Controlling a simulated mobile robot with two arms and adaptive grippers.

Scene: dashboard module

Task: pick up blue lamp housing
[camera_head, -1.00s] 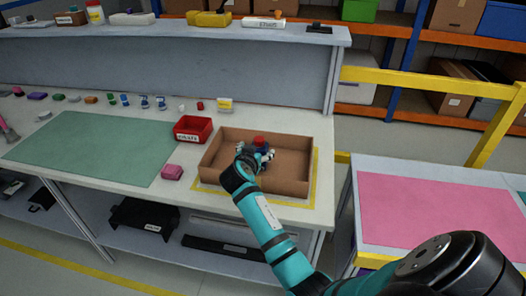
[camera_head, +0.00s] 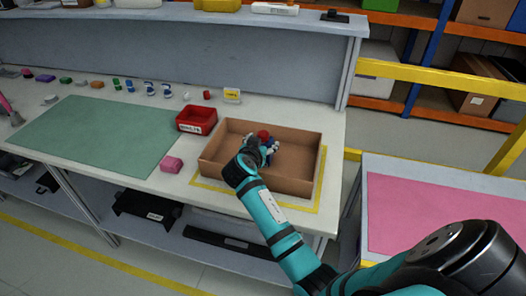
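Several small blue-and-white pieces (camera_head: 149,88) stand in the row at the back of the workbench; I cannot tell which, if any, is the blue lamp housing. My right gripper (camera_head: 267,147) is inside or just above the open brown cardboard box (camera_head: 305,163). A small red piece (camera_head: 264,134) shows at its fingers; I cannot tell whether it is held or lies behind them. The fingers are too small and covered to read. At the left edge a pink-and-grey part (camera_head: 9,112), apparently my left gripper, is cut off by the frame.
A red labelled bin (camera_head: 197,121) stands left of the box, with a pink block (camera_head: 172,164) in front. A green mat (camera_head: 95,135) covers bare bench at left. A raised shelf (camera_head: 180,17) runs along the back. A pink-topped table (camera_head: 430,211) stands at right, near a yellow rail (camera_head: 440,81).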

